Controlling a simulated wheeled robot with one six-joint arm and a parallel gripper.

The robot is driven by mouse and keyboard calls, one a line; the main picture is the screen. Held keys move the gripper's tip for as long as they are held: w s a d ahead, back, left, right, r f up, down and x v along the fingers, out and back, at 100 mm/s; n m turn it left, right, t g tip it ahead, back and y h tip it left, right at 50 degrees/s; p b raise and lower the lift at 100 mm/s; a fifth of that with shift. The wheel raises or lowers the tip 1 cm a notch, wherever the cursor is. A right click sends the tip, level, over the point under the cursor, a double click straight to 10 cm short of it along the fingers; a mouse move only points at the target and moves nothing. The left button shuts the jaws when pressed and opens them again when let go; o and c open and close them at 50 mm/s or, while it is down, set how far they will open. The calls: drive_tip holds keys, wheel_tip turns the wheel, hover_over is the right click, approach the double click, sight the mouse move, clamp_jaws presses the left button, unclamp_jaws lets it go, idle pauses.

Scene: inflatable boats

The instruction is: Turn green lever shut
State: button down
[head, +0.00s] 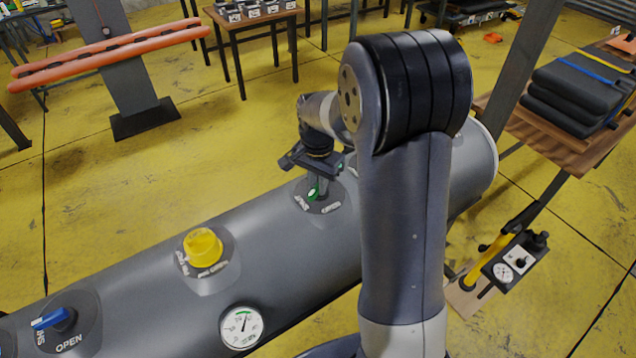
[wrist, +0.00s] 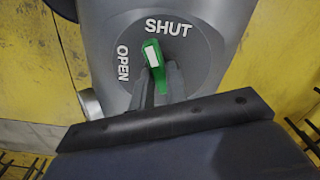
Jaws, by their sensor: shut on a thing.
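The green lever (wrist: 154,58) has a white patch on its end and sits on a round grey plate (wrist: 200,66) marked SHUT and OPEN. It points up and slightly left in the wrist view, between the two words and nearer to SHUT. My gripper (wrist: 159,78) is shut on the lever, with one finger on each side. In the head view the lever (head: 312,193) shows as a small bit of green on top of the grey tube, below my gripper (head: 317,185). The lever's base is partly hidden by the fingers.
The grey tube (head: 140,290) also carries a yellow cap (head: 202,247), a pressure gauge (head: 241,327) and a blue lever (head: 50,318) near OPEN. A pump with a gauge (head: 515,262) stands at the right. Tables stand behind on the yellow floor.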

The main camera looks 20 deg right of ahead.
sight(317, 185)
drive_tip(key=m, duration=0.4)
drive_tip(key=shift+w+a+m+b, duration=0.1)
drive_tip(key=shift+w+m+b, duration=0.05)
drive_tip(key=shift+m+b, duration=0.15)
idle(0.5)
drive_tip(key=c, duration=1.4)
unclamp_jaws()
wheel_tip(317, 185, up, 11)
drive_tip(key=b, duration=0.1)
drive_tip(key=shift+f, duration=0.2)
wheel_tip(317, 185, down, 11)
drive_tip(key=shift+r+p, duration=0.15)
drive_tip(key=shift+p, duration=0.35)
drive_tip(key=shift+r, duration=0.15)
